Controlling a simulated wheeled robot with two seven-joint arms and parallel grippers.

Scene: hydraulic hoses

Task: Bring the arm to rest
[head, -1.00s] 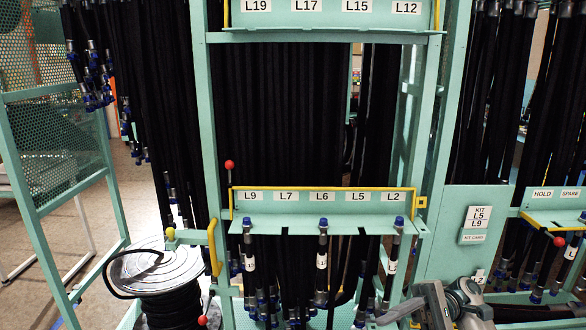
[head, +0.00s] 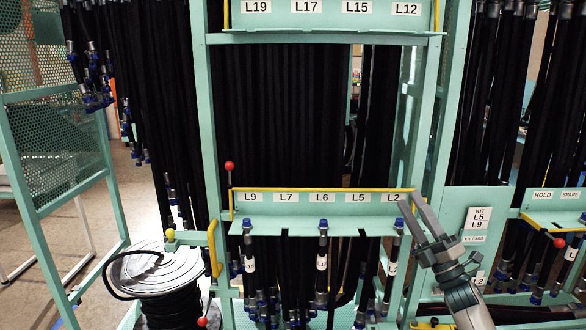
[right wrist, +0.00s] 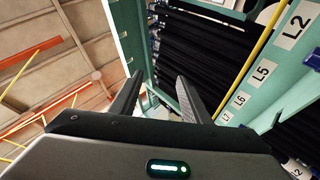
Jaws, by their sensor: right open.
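My right gripper (head: 408,198) is raised in front of the right end of the lower label shelf (head: 300,224), by the L2 label (head: 390,197). Its two fingers point up and to the left, apart, with nothing between them. In the right wrist view the open fingers (right wrist: 160,77) also show empty, with the shelf labels to their right. Whether the fingers touch the rack cannot be told. My left gripper is not in view.
Black hoses (head: 280,110) hang in the teal rack, with several blue-capped ends below the lower shelf. A hose reel (head: 155,270) stands at the lower left. A kit card (head: 478,218) and a hold/spare shelf (head: 555,217) are on the right. Floor shows at left.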

